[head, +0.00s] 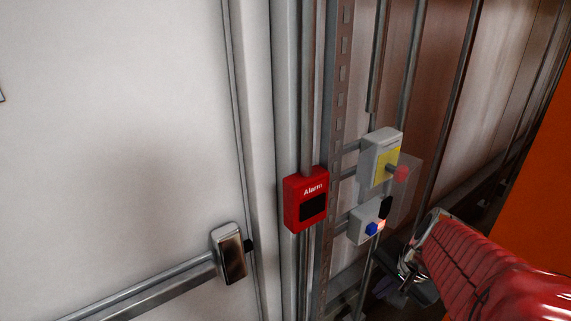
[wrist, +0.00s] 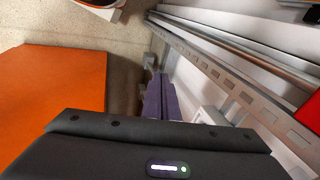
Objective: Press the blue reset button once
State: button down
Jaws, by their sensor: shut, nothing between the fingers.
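The blue reset button (head: 371,229) sticks out of the front of a small grey box (head: 360,220) in the head view. A dark round part is on the same box, up and right of the button. My gripper (wrist: 161,98) shows in the wrist view with its two fingers together and nothing between them. In the head view my red arm comes in from the right, and its end is low and right of the blue button, apart from it in the picture. The fingertips are hard to make out there. I cannot pick out the blue button in the wrist view.
A box with a yellow face and a red mushroom button (head: 400,174) sits above the blue button's box. A white door with a push bar (head: 229,254) fills the left. An orange panel (wrist: 60,92) stands nearby.

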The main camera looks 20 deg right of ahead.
aim_at(375, 232)
jog(key=w+d+r+m+t, duration=0.2)
jog(key=d+m+t, duration=0.3)
jog(key=d+m, duration=0.3)
jog(key=d, duration=0.2)
jog(key=shift+d+r+m+y, duration=0.2)
jog(key=shift+d+m+y, duration=0.2)
jog(key=shift+w, duration=0.15)
jog(key=w+a, duration=0.3)
jog(key=w, duration=0.5)
jog(key=shift+w, duration=0.15)
jog(key=shift+w+a+r, duration=0.1)
jog(key=shift+w+a, duration=0.2)
jog(key=shift+w, duration=0.4)
jog(key=shift+w+a, duration=0.25)
jog(key=shift+w, duration=0.45)
dwell(3.8)
jog(key=shift+s+d, duration=0.1)
